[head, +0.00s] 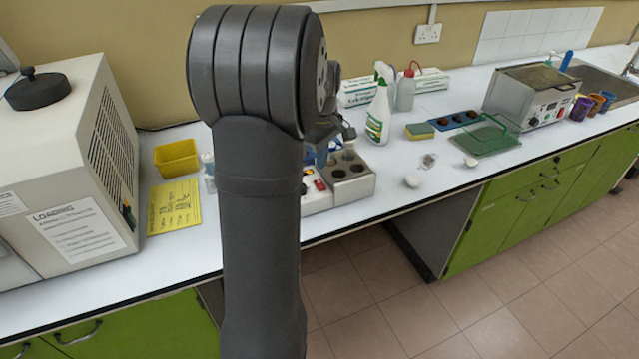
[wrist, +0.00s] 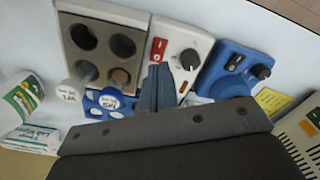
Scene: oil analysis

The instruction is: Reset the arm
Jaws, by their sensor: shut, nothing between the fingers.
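My arm stands upright across the middle of the head view, with my dark grey gripper largely hidden behind it. In the wrist view my gripper (wrist: 157,88) points at the bench with its two fingers together and nothing between them. The fingertips appear over or in front of a white instrument (wrist: 185,38) with a red switch and black knob. I cannot tell their height above it.
A heating block with round wells (head: 349,177) sits right behind my arm. A blue rack (wrist: 105,108) with white-capped vials and a blue instrument (wrist: 232,65) flank my fingers. A large beige machine (head: 85,150) stands left; a spray bottle (head: 378,118) stands right.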

